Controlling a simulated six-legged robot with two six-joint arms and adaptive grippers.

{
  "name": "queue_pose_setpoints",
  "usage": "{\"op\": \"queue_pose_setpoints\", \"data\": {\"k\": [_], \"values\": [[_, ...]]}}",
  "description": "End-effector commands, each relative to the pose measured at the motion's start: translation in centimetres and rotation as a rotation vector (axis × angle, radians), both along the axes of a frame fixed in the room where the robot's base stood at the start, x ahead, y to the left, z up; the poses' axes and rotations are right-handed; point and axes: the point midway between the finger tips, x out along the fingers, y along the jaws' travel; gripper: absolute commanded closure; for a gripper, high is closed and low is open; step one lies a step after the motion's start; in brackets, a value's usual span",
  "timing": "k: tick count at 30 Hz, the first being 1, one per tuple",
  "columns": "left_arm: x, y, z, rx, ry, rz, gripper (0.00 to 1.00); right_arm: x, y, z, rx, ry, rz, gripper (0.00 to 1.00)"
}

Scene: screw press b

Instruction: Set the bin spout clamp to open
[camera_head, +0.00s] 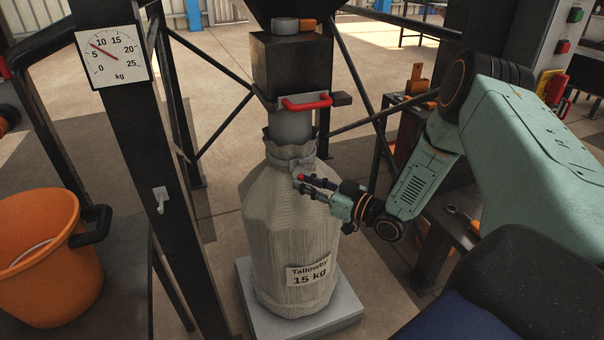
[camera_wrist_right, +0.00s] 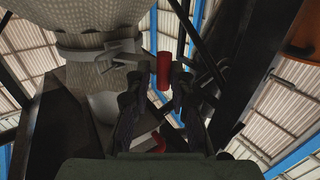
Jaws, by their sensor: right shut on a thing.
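The bin spout (camera_head: 290,126) comes down into the neck of a pale woven sack (camera_head: 272,215) labelled "Tallowby 15 kg". A grey clamp (camera_wrist_right: 103,50) sits around the sack's neck in the right wrist view. Its lever has a red grip (camera_head: 302,178), which also shows in the right wrist view (camera_wrist_right: 163,70). My right gripper (camera_head: 308,186) is at the neck's right front, shut on the red grip; its fingers flank the grip in the wrist view (camera_wrist_right: 160,92). I cannot tell the clamp's setting. My left gripper is not in view.
A red handle (camera_head: 306,102) is on the spout above the clamp. The sack stands on a grey scale platform (camera_head: 337,316). A dial (camera_head: 112,56) in kg hangs on a dark post (camera_head: 150,180) with a hook. An orange bucket (camera_head: 48,260) stands at the left.

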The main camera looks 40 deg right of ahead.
Motion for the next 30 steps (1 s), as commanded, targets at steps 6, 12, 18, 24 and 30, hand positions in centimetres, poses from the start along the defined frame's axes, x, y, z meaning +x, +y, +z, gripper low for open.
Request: {"op": "queue_pose_setpoints", "data": {"k": [6, 12, 18, 24, 30], "values": [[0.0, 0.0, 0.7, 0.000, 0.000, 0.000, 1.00, -0.2, -1.2, 0.2, -0.006, -0.005, 0.162, 1.00], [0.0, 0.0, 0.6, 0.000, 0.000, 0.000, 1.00, -0.4, -1.9, 0.2, -0.006, -0.007, 0.274, 1.00], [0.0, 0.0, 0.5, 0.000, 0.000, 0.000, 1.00, -0.6, -2.3, 0.2, -0.005, -0.007, 0.341, 1.00], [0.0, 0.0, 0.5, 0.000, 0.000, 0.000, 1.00, -0.6, -2.5, 0.3, -0.003, -0.009, 0.369, 1.00], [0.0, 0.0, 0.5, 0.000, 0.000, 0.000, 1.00, -0.6, -2.5, 0.3, -0.002, -0.008, 0.373, 1.00]]}}
